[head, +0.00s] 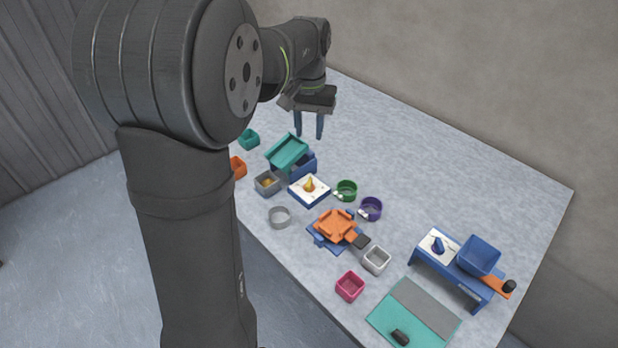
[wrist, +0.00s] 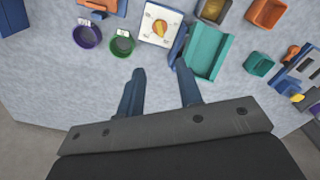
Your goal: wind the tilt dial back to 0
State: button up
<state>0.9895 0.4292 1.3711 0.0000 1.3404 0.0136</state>
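A white dial plate (head: 299,195) with a yellow pointer knob (head: 310,184) stands next to a teal tilted tray (head: 287,152) on a blue base. In the wrist view the yellow knob (wrist: 160,28) is near the top, beside the teal tray (wrist: 207,50). A second white dial plate (head: 430,251) with a blue knob (head: 438,245) is beside a blue bin at the right. I cannot read either dial's marks or tell which is named tilt. My gripper (head: 309,136) is open and empty, above the table behind the tray; its fingers also show in the wrist view (wrist: 160,69).
Green (head: 346,190) and purple (head: 371,208) cups stand right of the yellow-knob dial. A grey box (head: 267,182) stands left of it, and an orange tray (head: 335,225) in front. The blue bin (head: 479,254) is far right. The table's back (head: 440,150) is clear.

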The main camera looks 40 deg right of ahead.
aim_at(309, 182)
notch_tip(309, 182, down, 17)
jog(key=shift+r, duration=0.2)
dwell(0.3)
grip_shut()
